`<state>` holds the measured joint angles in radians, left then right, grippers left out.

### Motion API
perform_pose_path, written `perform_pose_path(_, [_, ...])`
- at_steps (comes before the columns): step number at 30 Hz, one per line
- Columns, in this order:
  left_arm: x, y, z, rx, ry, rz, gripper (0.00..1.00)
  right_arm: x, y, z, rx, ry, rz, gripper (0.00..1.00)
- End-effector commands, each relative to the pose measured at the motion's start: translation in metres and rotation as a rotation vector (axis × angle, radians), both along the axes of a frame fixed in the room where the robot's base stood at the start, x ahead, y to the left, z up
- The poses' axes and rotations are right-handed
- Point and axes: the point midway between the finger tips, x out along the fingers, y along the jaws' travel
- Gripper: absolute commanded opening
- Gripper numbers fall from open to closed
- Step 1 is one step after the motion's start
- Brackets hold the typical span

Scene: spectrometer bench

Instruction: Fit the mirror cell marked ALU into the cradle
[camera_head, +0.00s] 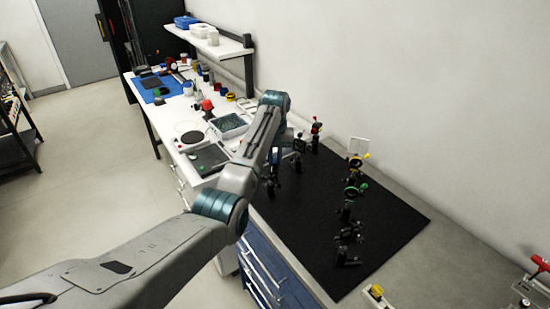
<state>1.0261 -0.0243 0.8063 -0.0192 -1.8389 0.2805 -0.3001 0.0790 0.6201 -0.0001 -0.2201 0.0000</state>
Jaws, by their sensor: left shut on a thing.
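My left arm comes in from the left and bends down at its wrist over the black optics board (300,233). My left gripper (279,152) is mostly hidden behind my own forearm, at the board's far left part. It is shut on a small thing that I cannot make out. No ALU marking can be read, and I cannot tell which mount is the cradle. Dark optics mounts (298,146) stand close to the gripper, and one with a red top (315,135) is just right of them. My right gripper is not in view.
A white bench (178,112) with trays, jars and a blue mat (157,88) lies at the back left. The board's front middle is clear.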

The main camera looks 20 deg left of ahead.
Motion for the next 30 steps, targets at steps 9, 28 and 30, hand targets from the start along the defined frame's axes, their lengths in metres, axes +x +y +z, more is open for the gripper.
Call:
perform_pose_path(9, [0.001,0.001,-0.003,0.001,-0.003,0.001,0.0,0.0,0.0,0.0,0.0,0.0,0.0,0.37])
perform_pose_path(28, [0.001,0.001,0.011,0.001,-0.007,0.001,0.0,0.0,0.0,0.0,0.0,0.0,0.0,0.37])
perform_pose_path(30, [0.001,0.001,0.013,0.001,-0.007,0.001,0.0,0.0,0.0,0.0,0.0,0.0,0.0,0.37])
